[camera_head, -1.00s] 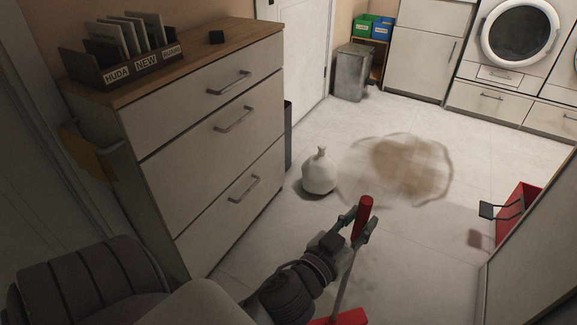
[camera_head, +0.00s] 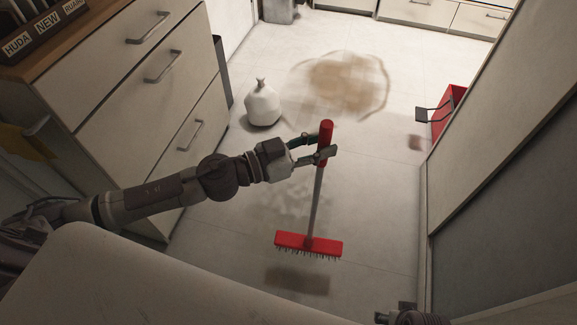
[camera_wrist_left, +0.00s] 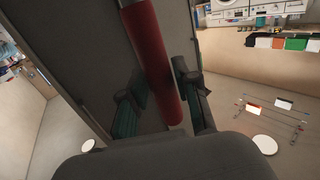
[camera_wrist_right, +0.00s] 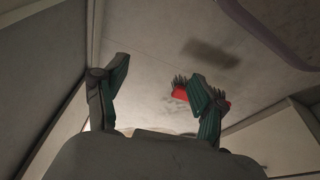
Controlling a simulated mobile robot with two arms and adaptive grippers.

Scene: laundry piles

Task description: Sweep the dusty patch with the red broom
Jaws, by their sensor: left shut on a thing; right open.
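The red broom (camera_head: 308,243) hangs upright from my left gripper (camera_head: 322,152), which is shut on its red handle. The handle also shows between the fingers in the left wrist view (camera_wrist_left: 152,55). The broom head appears a little above the floor, with a dark shadow under it. The dusty patch (camera_head: 345,84) is a brown smear on the pale floor, farther off than the broom. My right gripper (camera_wrist_right: 155,95) is open and empty in the right wrist view, with part of the red broom head (camera_wrist_right: 181,94) seen beyond its fingers. In the head view, the right arm shows only at the bottom edge.
A white tied bag (camera_head: 262,104) stands left of the patch. A drawer cabinet (camera_head: 130,110) is on the left. A red container (camera_head: 450,110) with a dark handle is by the right-hand panel (camera_head: 470,90). The floor between broom and patch looks clear.

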